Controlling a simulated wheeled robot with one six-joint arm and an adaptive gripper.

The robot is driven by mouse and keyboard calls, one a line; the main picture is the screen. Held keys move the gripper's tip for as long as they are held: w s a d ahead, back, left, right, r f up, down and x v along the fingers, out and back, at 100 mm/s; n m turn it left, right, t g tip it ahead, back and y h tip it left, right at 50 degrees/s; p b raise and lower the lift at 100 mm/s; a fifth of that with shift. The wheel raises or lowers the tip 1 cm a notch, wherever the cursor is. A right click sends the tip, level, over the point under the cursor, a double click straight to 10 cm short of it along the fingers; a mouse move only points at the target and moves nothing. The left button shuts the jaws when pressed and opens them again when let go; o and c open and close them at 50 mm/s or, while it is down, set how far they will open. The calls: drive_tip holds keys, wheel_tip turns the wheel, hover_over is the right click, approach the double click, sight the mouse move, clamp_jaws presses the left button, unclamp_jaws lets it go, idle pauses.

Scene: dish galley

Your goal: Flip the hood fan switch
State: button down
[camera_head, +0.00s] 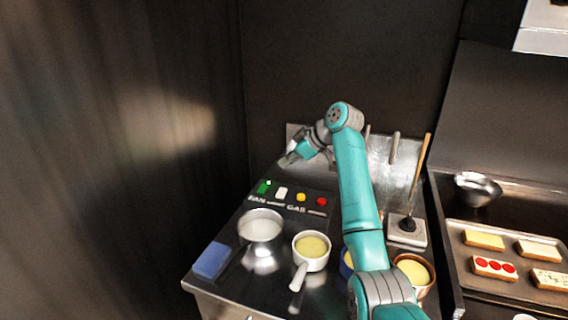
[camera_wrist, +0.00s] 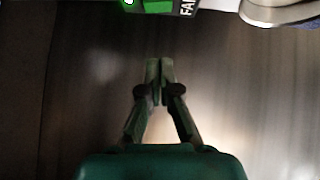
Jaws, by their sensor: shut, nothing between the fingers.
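The fan switch (camera_head: 263,187) is a green rocker with a lit spot, at the left end of a control strip on the counter, above the label FAN. It also shows, cut off, at the top edge of the wrist view (camera_wrist: 158,5), beside part of the FAN label. My gripper (camera_head: 286,160) is up and to the right of the switch in the head view, apart from it. In the wrist view my gripper (camera_wrist: 160,66) has its fingertips together with nothing between them. Which way the rocker is tilted is too small to tell.
Right of the switch are a white switch (camera_head: 281,193), a yellow button (camera_head: 301,197) and a red button (camera_head: 322,201), labelled GAS. A steel pot (camera_head: 261,226), a white saucepan (camera_head: 310,262) and a blue block (camera_head: 211,261) stand in front. A dark wall rises on the left.

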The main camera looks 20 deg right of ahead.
drive_tip(key=shift+w+d+r, duration=0.15)
drive_tip(key=shift+w+d, duration=0.15)
drive_tip(key=shift+w, duration=0.3)
hover_over(262, 185)
drive_tip(key=s+d, duration=0.1)
drive_tip(key=s, duration=0.1)
drive_tip(key=f, duration=0.7)
drive_tip(key=shift+s+d+f, duration=0.1)
drive_tip(key=shift+d+f, duration=0.05)
drive_tip(key=shift+d, duration=0.05)
drive_tip(key=shift+d+f, duration=0.25)
drive_tip(key=shift+f, duration=1.6)
